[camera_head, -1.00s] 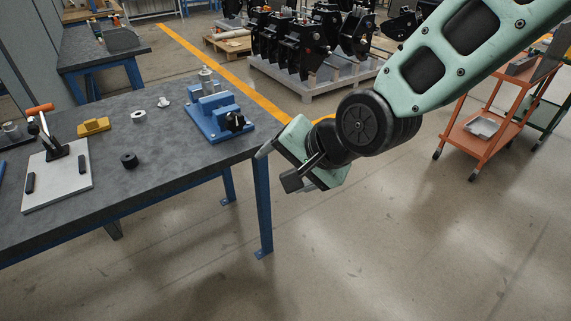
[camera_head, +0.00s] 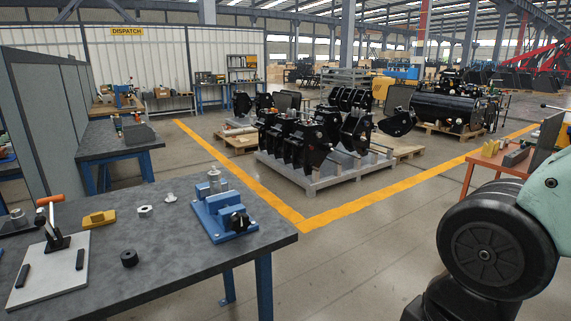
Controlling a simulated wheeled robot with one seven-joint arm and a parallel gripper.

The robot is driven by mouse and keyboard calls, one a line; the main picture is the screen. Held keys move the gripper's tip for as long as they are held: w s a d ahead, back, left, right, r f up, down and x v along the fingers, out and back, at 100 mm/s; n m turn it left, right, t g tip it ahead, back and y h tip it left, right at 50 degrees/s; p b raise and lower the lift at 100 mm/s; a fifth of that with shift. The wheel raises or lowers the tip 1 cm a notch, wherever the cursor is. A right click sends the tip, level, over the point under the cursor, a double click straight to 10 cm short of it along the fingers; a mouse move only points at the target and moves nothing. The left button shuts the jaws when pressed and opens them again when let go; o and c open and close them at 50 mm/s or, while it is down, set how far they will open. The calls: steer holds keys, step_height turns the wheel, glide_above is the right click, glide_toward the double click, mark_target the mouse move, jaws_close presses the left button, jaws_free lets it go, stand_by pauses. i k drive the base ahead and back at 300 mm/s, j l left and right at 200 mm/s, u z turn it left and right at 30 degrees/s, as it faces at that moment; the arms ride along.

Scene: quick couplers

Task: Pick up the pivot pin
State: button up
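No part can be told for certain as the pivot pin. A silver upright cylinder (camera_head: 214,181) stands at the back of the blue vise-like fixture (camera_head: 223,214), near the right end of the grey workbench (camera_head: 190,262). A small pale flanged piece (camera_head: 170,198) lies left of it. My gripper is out of view. Only part of my arm shows at the lower right, apart from the bench.
On the bench are a white ring (camera_head: 144,211), a black ring (camera_head: 129,258), a yellow block (camera_head: 99,219) and a plate with an orange-handled clamp (camera_head: 50,200). An orange cart (camera_head: 490,175) stands at right. Floor right of the bench is open.

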mark_target(215, 187)
steer(key=u, duration=1.15)
steer(key=i+j+u, duration=0.25)
steer(key=i, duration=0.15)
steer(key=i+u, duration=0.25)
steer(key=i, duration=0.15)
